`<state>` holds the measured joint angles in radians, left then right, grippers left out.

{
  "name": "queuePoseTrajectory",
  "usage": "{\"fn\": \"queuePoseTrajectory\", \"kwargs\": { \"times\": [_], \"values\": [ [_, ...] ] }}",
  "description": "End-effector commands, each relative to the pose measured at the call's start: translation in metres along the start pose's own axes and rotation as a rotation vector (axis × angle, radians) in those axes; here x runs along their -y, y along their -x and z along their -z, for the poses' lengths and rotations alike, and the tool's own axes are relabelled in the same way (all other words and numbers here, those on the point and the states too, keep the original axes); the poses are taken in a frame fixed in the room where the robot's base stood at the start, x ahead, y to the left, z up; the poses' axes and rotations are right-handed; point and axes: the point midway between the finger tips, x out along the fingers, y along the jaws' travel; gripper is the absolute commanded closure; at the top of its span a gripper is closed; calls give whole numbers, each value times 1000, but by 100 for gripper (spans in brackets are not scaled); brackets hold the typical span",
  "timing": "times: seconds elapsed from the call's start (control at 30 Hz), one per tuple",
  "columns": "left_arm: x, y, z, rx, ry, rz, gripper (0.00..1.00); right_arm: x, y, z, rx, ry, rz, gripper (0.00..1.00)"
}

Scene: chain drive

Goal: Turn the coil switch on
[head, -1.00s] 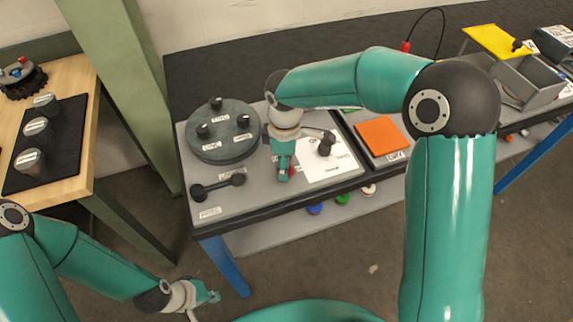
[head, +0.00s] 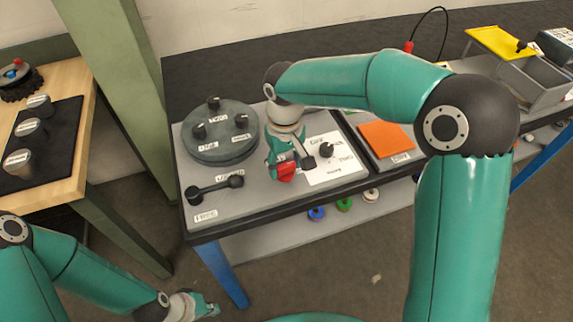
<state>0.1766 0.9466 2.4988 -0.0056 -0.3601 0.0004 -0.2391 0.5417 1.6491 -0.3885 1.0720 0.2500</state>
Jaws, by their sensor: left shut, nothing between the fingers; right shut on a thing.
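A small red piece (head: 287,173) shows at the tips of my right gripper (head: 279,173), at the left edge of a white card on the grey work table (head: 250,205). My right gripper is shut on this red piece, and its fingers hide part of it. The white card (head: 335,174) carries a black knob (head: 327,150). I cannot read which label names the coil switch. My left gripper (head: 208,308) is shut and empty, low in front of the table and away from everything on it.
A round dark disc (head: 220,150) with three black knobs and a black two-knobbed bar (head: 214,188) lie left of my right gripper. An orange pad (head: 386,139) lies to the right. A wooden bench (head: 60,190) stands at the left.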

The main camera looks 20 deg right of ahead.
Motion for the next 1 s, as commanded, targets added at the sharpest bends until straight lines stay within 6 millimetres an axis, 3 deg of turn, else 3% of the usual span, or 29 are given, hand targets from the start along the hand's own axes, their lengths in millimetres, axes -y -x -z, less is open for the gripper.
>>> {"fn": "queuePoseTrajectory", "kwargs": {
  "times": [0.3, 0.87, 0.9, 1.0],
  "values": [
    [2, -5, 0, 0, 0, 0, 100, -1, 2, 3, -12, -148, 0, 81],
    [2, -6, 0, 0, 0, 0, 100, -1, 3, 3, -13, -183, 0, 81],
    [2, -6, 0, 0, 0, 0, 100, -1, 3, 3, -13, -183, 1, 41],
    [2, -6, 0, 0, 0, 0, 100, -1, 2, 2, -10, -182, 0, 24]
  ]
}}
